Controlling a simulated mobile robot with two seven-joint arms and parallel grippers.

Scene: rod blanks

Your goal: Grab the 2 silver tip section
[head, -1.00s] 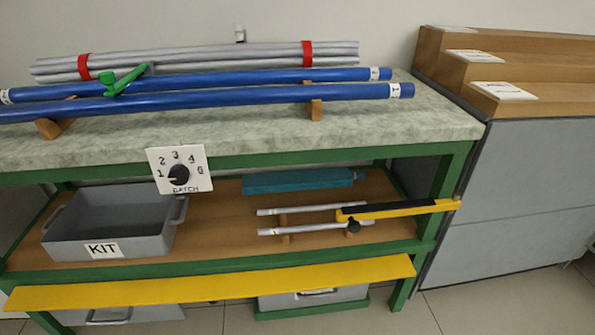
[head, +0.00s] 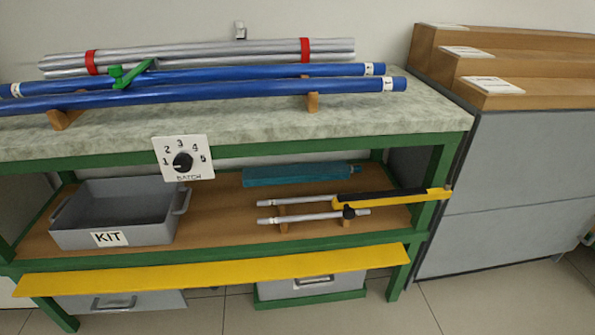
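Two thin silver rods, likely the tip sections, lie on small wooden rests on the bench's lower shelf. The rear silver rod (head: 300,201) runs to the right toward a yellow and black bar. The front silver rod (head: 300,218) ends near a black knob (head: 348,212). A bundle of longer silver rods (head: 200,56), bound with red bands, lies on the benchtop behind two blue rods (head: 220,90). Neither of my grippers is in view.
A grey KIT tray (head: 150,237) stands at the lower shelf's left. A teal case (head: 295,175) lies behind the silver rods. The yellow and black bar (head: 400,197) reaches past the right leg. A yellow board (head: 210,275) runs along the front. Wooden steps (head: 550,90) stand right.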

